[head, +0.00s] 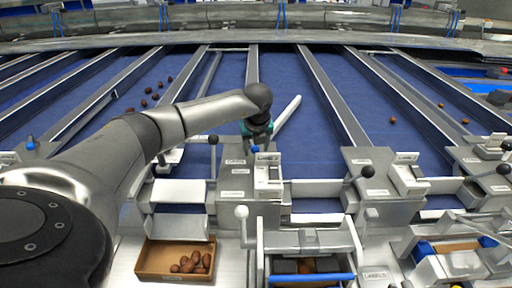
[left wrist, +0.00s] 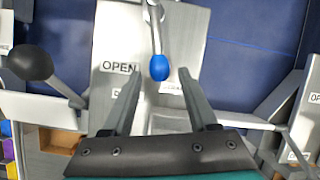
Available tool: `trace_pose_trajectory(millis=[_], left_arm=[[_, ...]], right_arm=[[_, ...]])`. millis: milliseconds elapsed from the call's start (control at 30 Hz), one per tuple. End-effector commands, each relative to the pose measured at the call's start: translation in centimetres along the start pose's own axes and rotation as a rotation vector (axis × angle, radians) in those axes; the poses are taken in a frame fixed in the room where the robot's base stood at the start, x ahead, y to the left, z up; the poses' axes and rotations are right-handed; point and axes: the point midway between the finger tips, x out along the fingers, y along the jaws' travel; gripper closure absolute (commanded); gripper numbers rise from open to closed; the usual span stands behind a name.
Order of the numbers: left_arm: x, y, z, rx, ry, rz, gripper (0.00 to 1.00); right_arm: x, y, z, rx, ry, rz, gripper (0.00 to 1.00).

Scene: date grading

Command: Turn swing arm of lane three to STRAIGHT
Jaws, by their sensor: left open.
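A pale swing arm (head: 288,115) lies over the blue belt in the middle of the head view, slanting away to the right, at an angle to the lane walls. A small lever with a blue ball knob (head: 255,149) stands at its near end, by a grey control block (head: 235,182). My left gripper (head: 258,143) is above this knob. In the left wrist view the blue knob (left wrist: 159,67) shows between the two open fingertips (left wrist: 161,74), with space on both sides; contact cannot be told. My right gripper is not seen.
Black-knobbed levers (head: 213,140) (head: 367,171) stand on either side, and a white-knobbed one (head: 241,212) stands nearer. A brown box (head: 147,261) with several dates sits at the front left. An OPEN label (left wrist: 118,67) shows beside the knob. Metal lane walls (head: 330,95) divide the belt.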

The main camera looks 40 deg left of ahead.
Motion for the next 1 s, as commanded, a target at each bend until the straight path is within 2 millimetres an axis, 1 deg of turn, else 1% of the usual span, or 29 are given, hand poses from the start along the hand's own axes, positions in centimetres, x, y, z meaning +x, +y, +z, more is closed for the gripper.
trace_pose_trajectory(millis=[233,267,767,1000], left_arm=[[0.09,0.03,-0.01,0.0,0.0,0.001,0.41],[0.08,0.03,-0.01,0.0,0.0,0.001,0.43],[0.05,0.05,0.01,0.0,0.0,0.001,0.99],[0.04,0.06,0.02,-0.001,0.0,0.001,1.0]], right_arm=[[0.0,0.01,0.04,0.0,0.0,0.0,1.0],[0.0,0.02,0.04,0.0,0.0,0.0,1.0],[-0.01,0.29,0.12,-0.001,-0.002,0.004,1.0],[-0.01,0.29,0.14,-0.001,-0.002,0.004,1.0]])
